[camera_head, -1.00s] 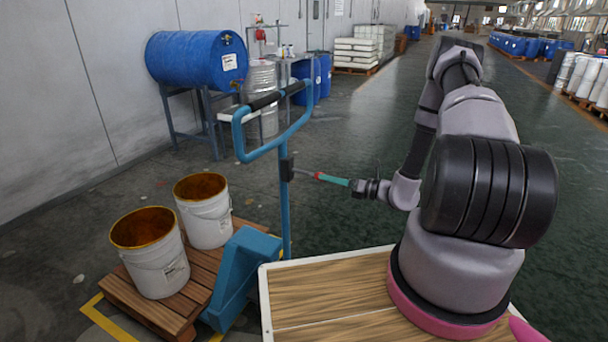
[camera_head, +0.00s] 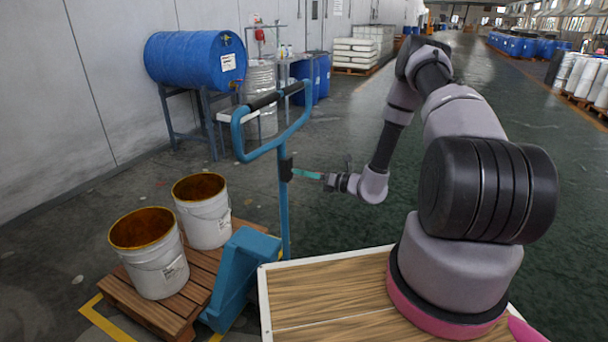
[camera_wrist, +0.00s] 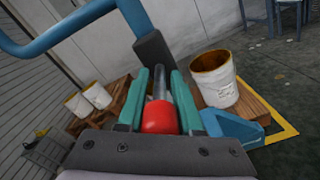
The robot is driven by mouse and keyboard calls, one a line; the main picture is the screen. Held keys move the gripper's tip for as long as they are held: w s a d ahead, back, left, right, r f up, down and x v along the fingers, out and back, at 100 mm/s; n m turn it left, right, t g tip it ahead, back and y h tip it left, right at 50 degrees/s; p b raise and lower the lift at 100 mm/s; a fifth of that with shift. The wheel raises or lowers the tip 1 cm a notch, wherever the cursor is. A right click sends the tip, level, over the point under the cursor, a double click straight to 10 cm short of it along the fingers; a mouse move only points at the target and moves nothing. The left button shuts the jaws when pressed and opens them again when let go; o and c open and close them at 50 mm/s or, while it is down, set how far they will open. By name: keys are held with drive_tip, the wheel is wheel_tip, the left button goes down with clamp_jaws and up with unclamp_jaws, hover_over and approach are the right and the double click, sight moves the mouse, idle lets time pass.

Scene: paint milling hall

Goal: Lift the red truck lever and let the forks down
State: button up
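The blue pallet truck stands left of my base, with its loop handle (camera_head: 238,140), upright shaft (camera_head: 284,215) and blue body (camera_head: 240,268). Its lever sticks out from a black block (camera_wrist: 153,48) on the shaft. The lever's red knob (camera_wrist: 160,118) and grey rod (camera_wrist: 159,86) show in the wrist view; the knob is hidden in the head view. My gripper (camera_head: 300,173) is at the lever, its green fingers on either side of knob and rod. The fingers look open around the knob; contact is unclear. The forks are hidden.
A wooden pallet (camera_head: 150,310) carries two white buckets (camera_head: 160,270) (camera_head: 208,225) beside the truck. A blue drum (camera_head: 190,58) lies on a stand behind. My wood-topped base is at the front right. The floor behind my arm is clear.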

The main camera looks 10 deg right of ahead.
clamp_jaws()
idle(1.1)
